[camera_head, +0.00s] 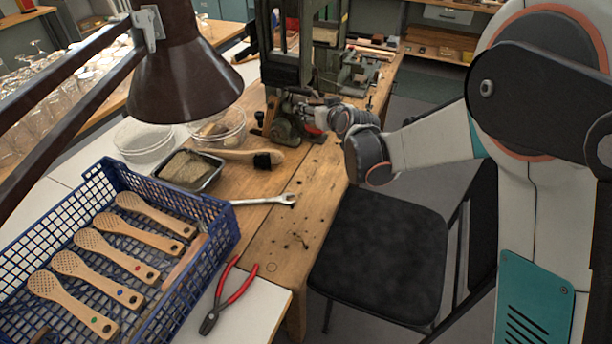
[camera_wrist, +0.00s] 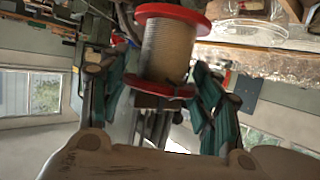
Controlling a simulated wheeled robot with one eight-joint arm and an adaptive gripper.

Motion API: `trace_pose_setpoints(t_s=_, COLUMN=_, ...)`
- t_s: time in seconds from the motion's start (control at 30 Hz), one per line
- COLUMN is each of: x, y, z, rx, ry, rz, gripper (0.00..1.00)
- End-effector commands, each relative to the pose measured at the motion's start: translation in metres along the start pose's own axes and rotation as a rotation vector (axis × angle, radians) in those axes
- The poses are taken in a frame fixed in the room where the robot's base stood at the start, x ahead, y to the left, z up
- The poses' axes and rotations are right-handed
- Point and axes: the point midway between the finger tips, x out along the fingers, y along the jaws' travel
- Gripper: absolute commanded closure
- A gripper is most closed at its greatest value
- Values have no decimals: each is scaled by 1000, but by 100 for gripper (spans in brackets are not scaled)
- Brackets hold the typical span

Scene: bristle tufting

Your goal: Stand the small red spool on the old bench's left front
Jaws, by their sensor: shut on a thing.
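The small red spool (camera_wrist: 168,48) has red flanges and pale wound thread. In the wrist view it sits between the two teal-padded fingers of my gripper (camera_wrist: 160,85), which is shut on it. In the head view my gripper (camera_head: 318,117) is at the machine's base, over the back part of the old wooden bench (camera_head: 280,236). Only a bit of red (camera_head: 313,130) shows there beside the fingers; the rest of the spool is hidden. I cannot tell from the views whether the spool touches anything below it.
A dark green machine (camera_head: 287,75) stands close behind my gripper. The bench's front holds a wrench (camera_head: 262,200); a brush (camera_head: 250,155) lies farther back. Red pliers (camera_head: 228,298), a blue crate (camera_head: 222,222) and a lamp (camera_head: 185,75) are left. A black chair (camera_head: 380,255) stands right.

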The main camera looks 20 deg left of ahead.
Motion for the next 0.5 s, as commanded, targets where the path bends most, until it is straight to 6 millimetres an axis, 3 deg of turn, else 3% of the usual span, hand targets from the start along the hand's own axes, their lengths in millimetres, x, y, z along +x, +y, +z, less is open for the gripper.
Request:
trace_pose_setpoints(t_s=0.1, x=8, y=-21, z=-4, rx=-11, ry=2, rz=-31, gripper=68)
trace_pose_setpoints(t_s=0.27, x=15, y=-31, z=1, rx=-19, ry=3, rz=-45, gripper=68)
trace_pose_setpoints(t_s=0.5, x=36, y=-31, z=51, rx=-19, ry=3, rz=-45, gripper=68)
